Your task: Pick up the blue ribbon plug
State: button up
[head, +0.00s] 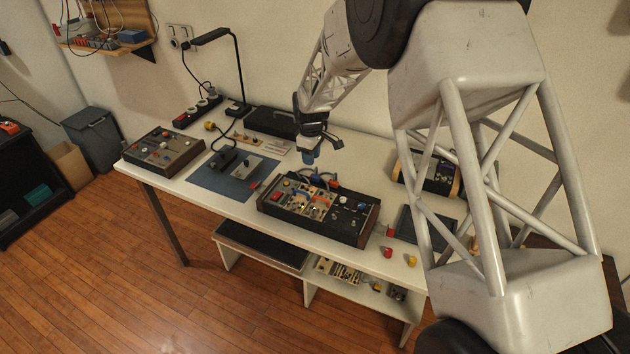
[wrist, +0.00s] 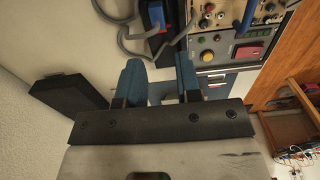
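My gripper (head: 309,157) points down above the table, behind the open synth case (head: 318,208). In the wrist view its two blue fingers (wrist: 158,62) are apart, with nothing held between them. A small blue piece (wrist: 156,14), which looks like the blue ribbon plug, shows at the top of the wrist view, beyond the fingertips. A red piece sits right beside it, and a grey cable (wrist: 130,36) runs close by. In the head view small blue and red pieces (head: 319,179) show at the back edge of the synth case, too small to tell apart.
A second synth case (head: 163,152) stands at the table's left end. A blue mat (head: 212,180) with a dark device lies between the cases. A lamp (head: 238,80) and a black case (head: 272,122) stand at the back. Red and yellow knobs (head: 387,252) lie near the front right.

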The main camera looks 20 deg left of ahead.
aim_at(315, 180)
jog(key=shift+f, duration=1.3)
jog(key=shift+f, duration=2.6)
grip_shut()
